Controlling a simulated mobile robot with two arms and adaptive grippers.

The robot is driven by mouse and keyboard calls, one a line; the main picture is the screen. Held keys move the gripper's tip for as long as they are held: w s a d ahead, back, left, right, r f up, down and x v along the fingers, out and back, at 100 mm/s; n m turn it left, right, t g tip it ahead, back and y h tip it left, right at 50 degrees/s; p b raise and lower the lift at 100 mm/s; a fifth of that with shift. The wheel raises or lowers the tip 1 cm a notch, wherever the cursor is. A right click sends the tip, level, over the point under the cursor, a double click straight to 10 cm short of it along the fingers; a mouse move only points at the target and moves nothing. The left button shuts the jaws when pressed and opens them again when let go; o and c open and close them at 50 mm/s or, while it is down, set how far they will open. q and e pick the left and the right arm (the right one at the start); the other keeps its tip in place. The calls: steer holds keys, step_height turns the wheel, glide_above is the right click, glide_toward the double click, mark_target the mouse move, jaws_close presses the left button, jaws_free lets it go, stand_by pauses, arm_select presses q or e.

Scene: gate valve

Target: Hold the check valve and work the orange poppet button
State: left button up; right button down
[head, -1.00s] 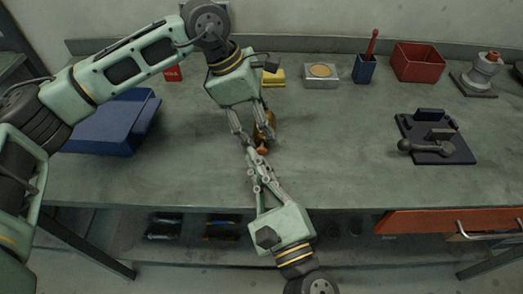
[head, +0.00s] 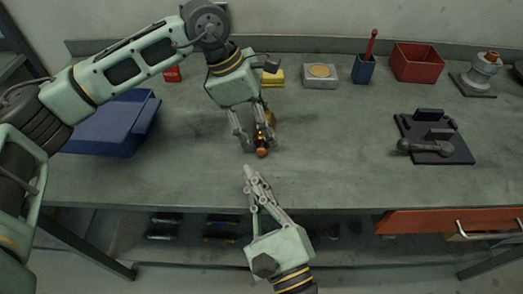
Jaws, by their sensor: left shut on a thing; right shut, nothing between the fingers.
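The check valve (head: 270,118) is a small brass-coloured body on the bench, partly hidden by my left gripper. Its orange poppet button (head: 262,152) faces the front of the bench and shows clear. My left gripper (head: 254,144) comes from above and is shut on the check valve. My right gripper (head: 249,170) points up from the front edge with its fingers together and empty. Its tips are a little in front of the button, apart from it.
A blue tray (head: 112,125) lies at left. Along the back are a yellow block (head: 273,77), a grey box (head: 320,76), a blue cup (head: 363,70) and a red bin (head: 418,62). A dark fixture with a lever (head: 435,140) is at right. The bench between is clear.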

arm_select(q)
steer(key=o, duration=1.3)
steer(key=shift+o, duration=0.2)
